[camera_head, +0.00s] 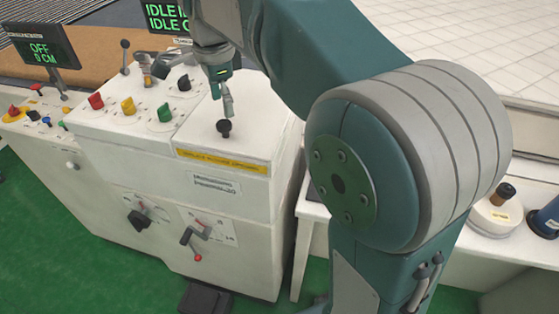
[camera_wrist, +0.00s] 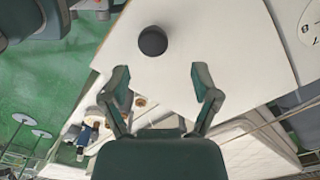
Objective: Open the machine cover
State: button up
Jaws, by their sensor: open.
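The machine is a white cabinet with a raised white cover (camera_head: 255,125) on its right part, above a yellow label strip. A black knob (camera_head: 223,128) stands on this cover. In the wrist view the same black knob (camera_wrist: 152,41) shows beyond my fingertips on the white surface. My gripper (camera_head: 225,98) is above the knob in the head view, pointing down. In the wrist view my gripper (camera_wrist: 159,78) has its two fingers spread, with nothing between them. The knob is apart from the fingers. The cover looks shut.
Red, yellow and green knobs (camera_head: 129,106) sit left of the cover. A black-tipped lever (camera_head: 125,58) rises behind them. Two display screens (camera_head: 41,47) stand at the back. Dials and a red-tipped crank (camera_head: 193,240) are on the front panel. A side bench (camera_head: 460,248) holds spools at right.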

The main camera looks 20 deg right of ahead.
aim_at(223, 123)
jog(key=f, duration=0.3)
jog(key=shift+s+a+f, duration=0.25)
jog(key=shift+s+f, duration=0.1)
notch_tip(223, 123, up, 10)
jog(key=s+d+f+n+t, duration=0.2)
jog(key=s+f+n, duration=0.2)
jog(key=s, duration=0.3)
jog(key=s+d+f+n+t, duration=0.2)
jog(key=s+d+f+n, duration=0.1)
jog(key=s+n, duration=0.4)
jog(key=shift+s+d+f+n, duration=0.15)
jog(key=shift+d+f+n, duration=0.15)
jog(key=shift+d+f, duration=0.1)
